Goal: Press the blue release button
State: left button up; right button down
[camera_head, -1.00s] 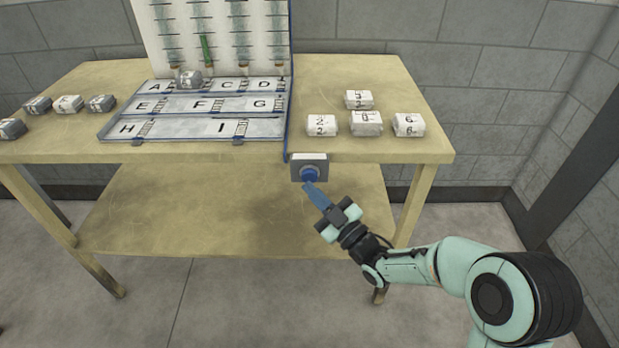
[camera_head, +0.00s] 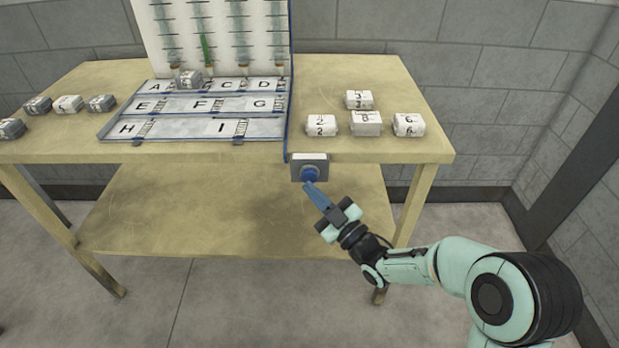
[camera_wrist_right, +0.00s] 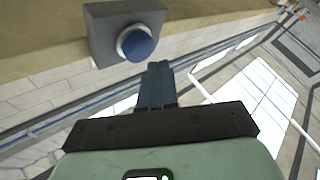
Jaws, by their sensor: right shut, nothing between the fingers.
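The blue release button (camera_head: 310,174) sits on a small grey box (camera_head: 298,160) fixed to the front edge of the table, below the right end of the panel. My right gripper (camera_head: 309,189) is shut and empty, its fingertips just below and in front of the button. In the right wrist view the blue button (camera_wrist_right: 137,44) sticks out of its grey box (camera_wrist_right: 103,29), and the shut fingers (camera_wrist_right: 156,68) point just to its lower right. A small gap seems to remain, but contact is hard to judge. My left gripper is not in view.
A wooden table (camera_head: 395,75) carries a lettered tray (camera_head: 185,128) with an upright board (camera_head: 215,25) behind it. White numbered blocks (camera_head: 366,122) stand on the right, and several more blocks (camera_head: 68,104) lie on the left. Open floor is in front.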

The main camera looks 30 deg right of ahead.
jog(key=shift+w, duration=0.1)
jog(key=shift+w+d+b, duration=0.25)
jog(key=shift+w+b, duration=0.05)
jog(key=shift+w+d, duration=0.25)
jog(key=shift+w, duration=0.15)
dwell(0.8)
jog(key=shift+s, duration=0.1)
jog(key=shift+s+a+b, duration=0.35)
jog(key=shift+s+a, duration=0.15)
jog(key=shift+s, duration=0.2)
jog(key=shift+s+a+b, duration=0.1)
jog(key=shift+s+a, duration=0.35)
jog(key=shift+s, duration=0.25)
jog(key=shift+s+a+b, duration=0.15)
jog(key=shift+s+a, duration=0.25)
jog(key=shift+s, duration=0.35)
jog(key=shift+s+a+b, duration=0.1)
jog(key=shift+s+a, duration=0.35)
jog(key=shift+s, duration=0.25)
dwell(2.3)
